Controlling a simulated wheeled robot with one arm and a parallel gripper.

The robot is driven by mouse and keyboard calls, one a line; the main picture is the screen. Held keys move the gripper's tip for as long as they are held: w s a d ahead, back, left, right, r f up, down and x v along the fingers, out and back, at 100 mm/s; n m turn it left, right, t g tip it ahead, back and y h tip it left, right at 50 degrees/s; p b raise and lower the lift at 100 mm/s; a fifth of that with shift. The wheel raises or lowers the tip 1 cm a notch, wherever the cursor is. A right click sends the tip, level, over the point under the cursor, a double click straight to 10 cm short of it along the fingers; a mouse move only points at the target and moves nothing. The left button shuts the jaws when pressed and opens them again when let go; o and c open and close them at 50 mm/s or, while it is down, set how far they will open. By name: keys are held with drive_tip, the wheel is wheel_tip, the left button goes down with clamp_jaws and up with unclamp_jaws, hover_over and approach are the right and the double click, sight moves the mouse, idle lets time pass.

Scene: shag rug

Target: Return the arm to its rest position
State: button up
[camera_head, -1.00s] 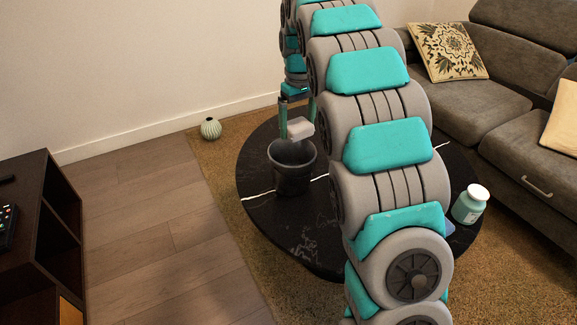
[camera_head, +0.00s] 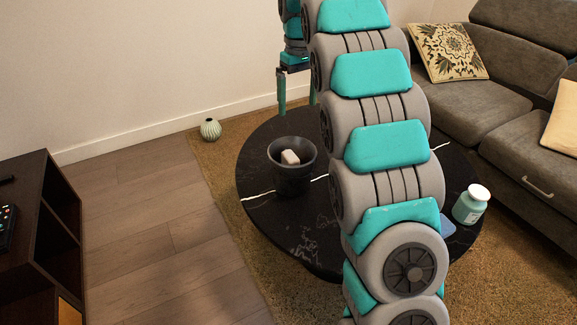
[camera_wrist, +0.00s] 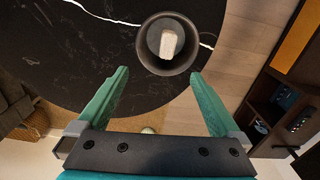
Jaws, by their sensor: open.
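My gripper (camera_head: 297,98) hangs from the arm above the far part of the round black table (camera_head: 270,215). In the wrist view my gripper (camera_wrist: 158,90) is open, with its two teal fingers wide apart and nothing between them. My arm arches over the table and hides part of it. A dark cup-like bin (camera_head: 292,180) stands upright on the table below the gripper. A pale block (camera_head: 290,157) is inside the bin; it also shows in the wrist view (camera_wrist: 168,44), apart from the fingers.
A white-lidded jar (camera_head: 470,205) stands at the table's right edge. A ribbed vase (camera_head: 210,129) sits by the wall. A dark shelf unit (camera_head: 55,210) is at the left, a grey sofa (camera_head: 500,110) at the right. The wooden floor between shelf and rug is clear.

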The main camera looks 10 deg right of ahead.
drive_tip(key=shift+r, duration=0.35)
drive_tip(key=s+f+m, duration=0.1)
drive_tip(key=s+f, duration=0.3)
drive_tip(key=s, duration=1)
drive_tip(key=s+f+m+g, duration=0.1)
drive_tip(key=s+f, duration=0.3)
drive_tip(key=s, duration=1.1)
drive_tip(key=s+f+m, duration=0.2)
drive_tip(key=s+f, duration=0.2)
drive_tip(key=s, duration=1)
drive_tip(key=shift+s+f+g, duration=0.25)
drive_tip(key=shift+f+g, duration=0.15)
drive_tip(key=shift+a, duration=0.35)
